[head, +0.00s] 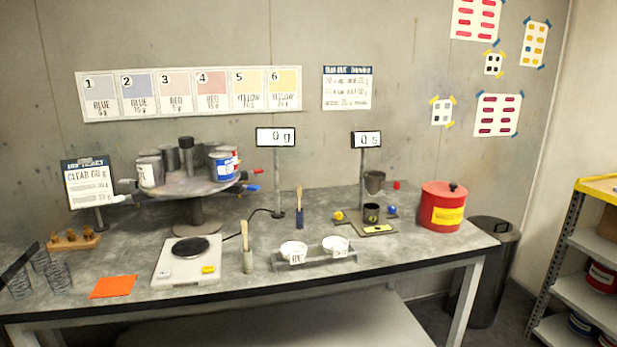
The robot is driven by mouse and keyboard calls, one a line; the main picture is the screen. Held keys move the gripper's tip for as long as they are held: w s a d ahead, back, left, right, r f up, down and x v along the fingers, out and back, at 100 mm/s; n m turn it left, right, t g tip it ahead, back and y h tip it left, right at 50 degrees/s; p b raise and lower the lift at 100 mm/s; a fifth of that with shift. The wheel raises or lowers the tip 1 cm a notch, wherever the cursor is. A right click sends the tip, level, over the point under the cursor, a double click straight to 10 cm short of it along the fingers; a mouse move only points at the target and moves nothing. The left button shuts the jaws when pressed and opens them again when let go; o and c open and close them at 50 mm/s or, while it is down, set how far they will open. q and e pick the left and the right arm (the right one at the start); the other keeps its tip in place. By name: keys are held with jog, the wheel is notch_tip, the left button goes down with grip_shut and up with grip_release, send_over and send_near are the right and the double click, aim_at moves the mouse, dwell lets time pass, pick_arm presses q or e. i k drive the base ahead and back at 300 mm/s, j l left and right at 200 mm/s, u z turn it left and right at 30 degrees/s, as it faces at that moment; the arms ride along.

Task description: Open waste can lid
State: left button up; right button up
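A red can (437,213) with a yellow label stands at the right end of the grey workbench. Its red lid (444,189) sits on top, closed, with a small black knob (453,187). The label's lettering is too small to read surely. A tall dark bin (490,272) stands on the floor to the right of the bench, with its top closed. Neither of my grippers shows in the head view.
The workbench (345,262) holds a white scale (190,272), a round stand (197,186) with several cans, a rack with two white cups (293,252), and a viscosity-cup-like stand (364,229) left of the red can. A shelf unit (590,235) stands at far right.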

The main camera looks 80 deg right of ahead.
aim_at(445, 190)
jog(key=z, duration=3.6)
